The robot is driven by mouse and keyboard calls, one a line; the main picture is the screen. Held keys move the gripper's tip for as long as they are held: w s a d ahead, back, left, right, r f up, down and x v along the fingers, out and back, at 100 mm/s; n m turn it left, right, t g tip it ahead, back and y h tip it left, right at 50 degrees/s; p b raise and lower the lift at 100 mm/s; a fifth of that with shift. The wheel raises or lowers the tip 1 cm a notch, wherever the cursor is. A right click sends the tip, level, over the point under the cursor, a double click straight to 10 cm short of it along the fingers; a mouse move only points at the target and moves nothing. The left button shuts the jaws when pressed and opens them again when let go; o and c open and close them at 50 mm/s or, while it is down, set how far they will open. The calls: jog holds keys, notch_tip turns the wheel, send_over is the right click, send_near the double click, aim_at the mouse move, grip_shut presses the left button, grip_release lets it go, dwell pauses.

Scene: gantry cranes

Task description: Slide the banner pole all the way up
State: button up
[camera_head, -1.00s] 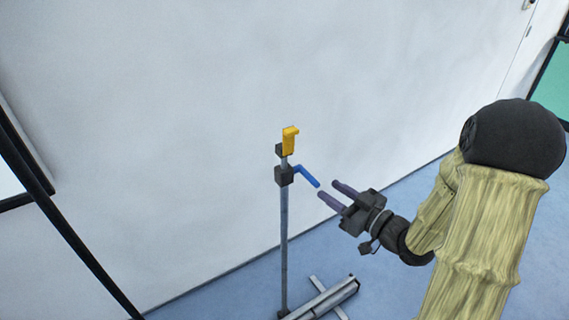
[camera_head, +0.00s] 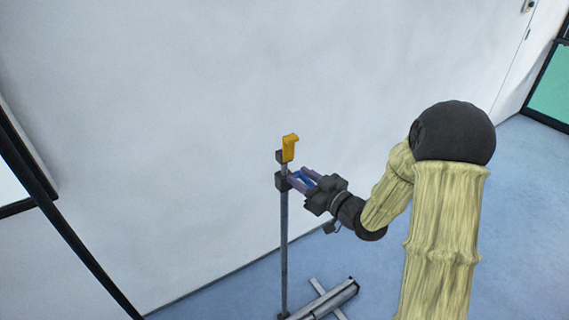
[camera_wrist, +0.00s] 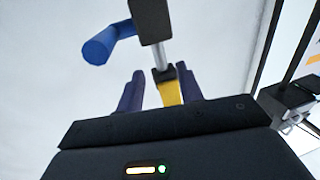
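The banner pole (camera_head: 284,245) is a thin grey upright pole with a dark collar near its top, a blue lever (camera_head: 304,178) at the collar and a yellow hook-shaped piece (camera_head: 290,147) on top. My gripper (camera_head: 299,178) is at collar height, its two purple fingers apart. In the head view the blue lever shows between the fingers. In the wrist view the lever (camera_wrist: 100,46) lies above and left of the fingers, and the yellow piece (camera_wrist: 170,92) shows in the gap between them. I cannot tell whether the fingers touch anything.
The pole's grey base (camera_head: 328,301) stands on the blue floor (camera_head: 230,297). A white wall (camera_head: 150,120) rises close behind it. A dark-framed panel (camera_head: 70,235) is at the left. Open floor lies to the right.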

aim_at(284, 173)
jog(key=p+x, duration=0.1)
jog(key=x, duration=0.6)
jog(key=shift+f, duration=0.1)
grip_shut()
